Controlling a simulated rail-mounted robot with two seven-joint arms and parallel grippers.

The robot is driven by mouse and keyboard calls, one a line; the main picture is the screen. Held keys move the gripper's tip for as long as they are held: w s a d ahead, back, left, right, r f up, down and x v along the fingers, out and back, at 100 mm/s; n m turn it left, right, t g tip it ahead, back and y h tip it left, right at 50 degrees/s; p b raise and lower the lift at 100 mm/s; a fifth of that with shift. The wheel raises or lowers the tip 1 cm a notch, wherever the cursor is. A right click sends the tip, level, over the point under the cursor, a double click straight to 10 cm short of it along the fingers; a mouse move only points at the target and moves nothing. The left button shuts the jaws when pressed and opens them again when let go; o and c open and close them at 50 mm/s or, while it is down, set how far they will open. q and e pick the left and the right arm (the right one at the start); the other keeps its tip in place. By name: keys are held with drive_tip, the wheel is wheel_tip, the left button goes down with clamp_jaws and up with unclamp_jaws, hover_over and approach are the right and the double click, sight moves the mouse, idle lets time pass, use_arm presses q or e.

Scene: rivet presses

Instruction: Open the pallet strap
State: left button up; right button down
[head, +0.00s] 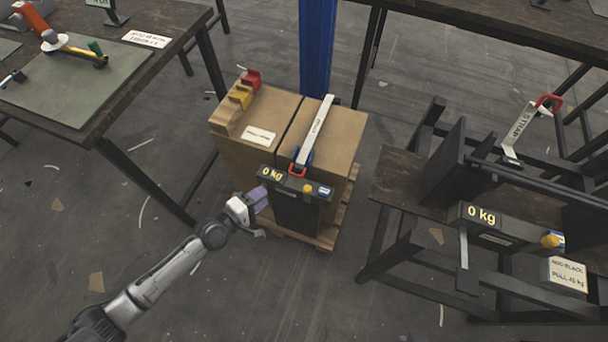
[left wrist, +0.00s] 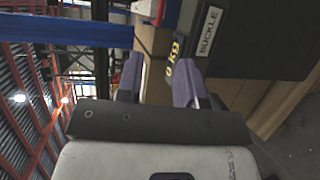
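The pallet strap (head: 316,130) is a pale band labelled STRAP over the top of cardboard boxes (head: 248,155). A red handle (head: 297,171) is at its front end, above a dark buckle unit (head: 295,215) whose display reads 0 kg. The left wrist view shows the unit's BUCKLE label (left wrist: 209,32). My left gripper (head: 259,199) is beside the unit's left side, low against the box front. Its two purple fingers (left wrist: 158,80) are apart, with cardboard and the display behind the gap and nothing visibly held. My right gripper is not in view.
The boxes stand on a wooden pallet (head: 325,240) by a blue post (head: 317,45). A table with a green mat (head: 75,85) is at the upper left. Floor in front is open.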

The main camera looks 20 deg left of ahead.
sight(292, 173)
use_arm(q)
drive_tip(key=b+x, duration=0.3)
drive_tip(key=x, duration=1)
drive_tip(key=shift+w+d+b, duration=0.15)
drive_tip(key=shift+w+b, duration=0.15)
drive_tip(key=shift+c, duration=0.4)
drive_tip(key=shift+f, duration=0.1)
clamp_jaws()
